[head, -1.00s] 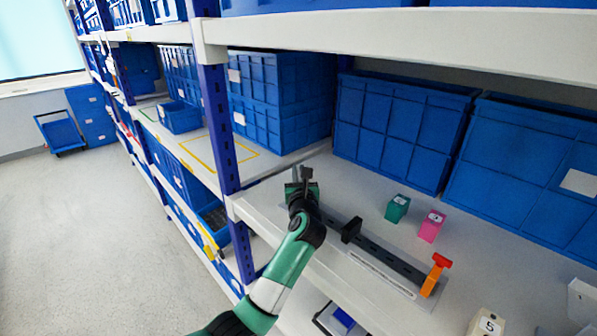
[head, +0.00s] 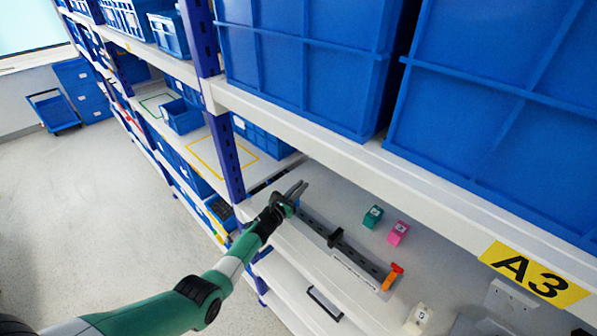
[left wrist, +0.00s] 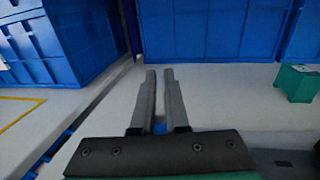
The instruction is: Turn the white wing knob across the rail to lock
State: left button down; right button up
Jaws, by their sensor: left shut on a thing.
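The black rail (head: 345,248) lies on the shelf, with a black block (head: 335,237) along it and an orange mount with a red top (head: 392,276) at its right end. A small blue part (head: 297,203) shows at the rail's left end, beside my left gripper (head: 298,189). In the left wrist view the two grey fingers (left wrist: 161,95) stand close together, with blue (left wrist: 160,127) low between them. My left gripper is shut on what I take to be the white wing knob, which is hard to tell from the pale shelf. My right gripper is out of view.
A teal cube (head: 373,217) and a pink cube (head: 398,233) stand behind the rail. A pale block (head: 419,318) is near the front right. The upper shelf edge (head: 400,185), labelled A3, and large blue bins (head: 300,65) hang over the area.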

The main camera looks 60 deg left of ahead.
pick_arm(q)
jog(key=shift+r+m+t+h, duration=0.1)
jog(key=shift+m+t+h, duration=0.2)
jog(key=shift+m+h, duration=0.15)
jog(key=shift+w+d+m+t+h, duration=0.15)
jog(key=shift+m+t+h, duration=0.4)
jog(key=shift+h, duration=0.6)
jog(key=shift+d, duration=0.15)
jog(key=c, duration=0.9)
grip_release()
jog(key=p+v, duration=0.2)
jog(key=v, duration=0.1)
jog(key=p+v, duration=0.1)
jog(key=v, duration=0.1)
jog(key=shift+r+p, duration=0.25)
jog(key=shift+p, duration=0.05)
jog(key=p+v, duration=0.1)
jog(key=v, duration=0.2)
jog(key=p+v, duration=0.1)
jog(key=v, duration=0.2)
jog(key=shift+s+d+f, duration=0.1)
jog(key=shift+s+f, duration=0.15)
jog(key=shift+s, duration=0.1)
